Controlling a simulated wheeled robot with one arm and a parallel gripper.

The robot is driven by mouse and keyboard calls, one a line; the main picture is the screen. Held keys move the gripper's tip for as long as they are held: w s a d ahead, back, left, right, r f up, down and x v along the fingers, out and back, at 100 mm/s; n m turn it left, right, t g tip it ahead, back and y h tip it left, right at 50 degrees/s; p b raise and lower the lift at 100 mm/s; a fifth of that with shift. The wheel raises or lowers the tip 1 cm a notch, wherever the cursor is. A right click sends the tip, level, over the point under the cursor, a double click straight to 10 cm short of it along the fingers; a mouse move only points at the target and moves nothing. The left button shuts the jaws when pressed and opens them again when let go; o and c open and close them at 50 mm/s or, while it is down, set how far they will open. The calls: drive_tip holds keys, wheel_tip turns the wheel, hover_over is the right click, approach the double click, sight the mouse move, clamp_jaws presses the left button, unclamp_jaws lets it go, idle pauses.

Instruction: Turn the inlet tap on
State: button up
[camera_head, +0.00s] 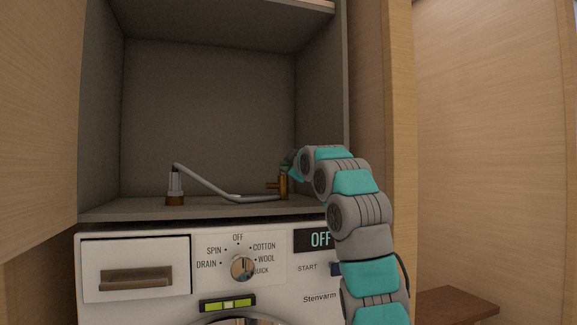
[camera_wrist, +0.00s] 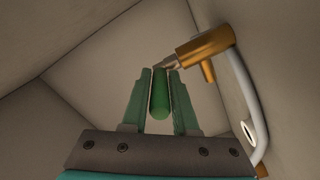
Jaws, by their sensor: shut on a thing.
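The inlet tap (camera_head: 283,187) is brass and stands on the shelf above the washing machine, at the right side of the niche. In the wrist view the brass tap body (camera_wrist: 205,45) is at the upper right. Its green handle (camera_wrist: 160,98) reaches from a small grey stem towards my gripper. My gripper (camera_wrist: 160,75) is shut on the green handle, with one teal finger on each side. In the head view my gripper (camera_head: 291,166) is at the top of the tap, and the handle is mostly hidden.
A grey hose (camera_head: 210,184) runs left from the tap to a fitting (camera_head: 175,187) on the shelf. The niche's right wall is close to the tap.

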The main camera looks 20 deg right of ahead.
clamp_jaws()
drive_tip(key=shift+a+f, duration=0.1)
idle(0.9)
